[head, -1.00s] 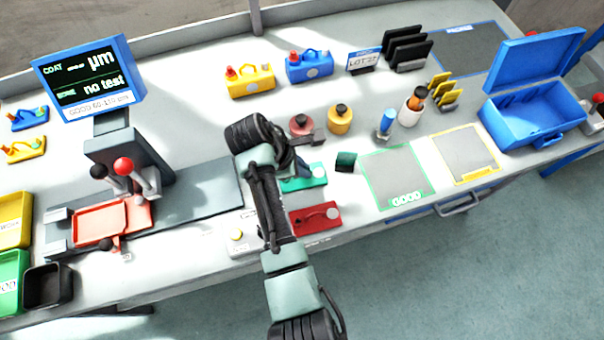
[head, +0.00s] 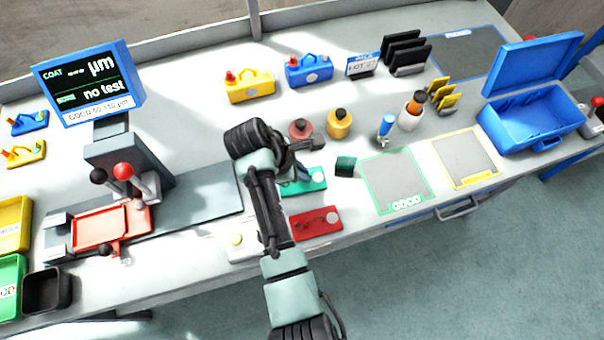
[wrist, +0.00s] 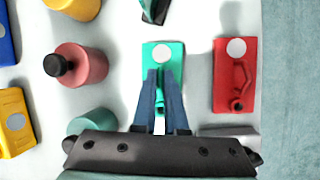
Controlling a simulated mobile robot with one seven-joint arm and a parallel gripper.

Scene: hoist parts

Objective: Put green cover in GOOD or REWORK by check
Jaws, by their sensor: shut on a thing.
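The green cover (wrist: 162,52), a flat plate with a white disc, lies on the bench next to the red cover (wrist: 236,75). My gripper (wrist: 162,75) is shut on the green cover's handle, which the fingers mostly hide. In the head view the green cover (head: 314,181) shows just right of my gripper (head: 298,170), partly hidden by it. The gauge screen (head: 88,82) reads "COAT --- µm" and "no test". The green-outlined GOOD mat (head: 398,180) is empty. The yellow-outlined mat (head: 466,158) is empty; its label is too small to read.
The gauge (head: 125,165) with a red tray (head: 105,228) stands at the left. A dark green block (head: 345,166) lies between the green cover and the GOOD mat. Red (head: 300,130) and yellow (head: 340,122) knobbed cylinders stand behind my gripper. A blue open case (head: 530,125) is at right.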

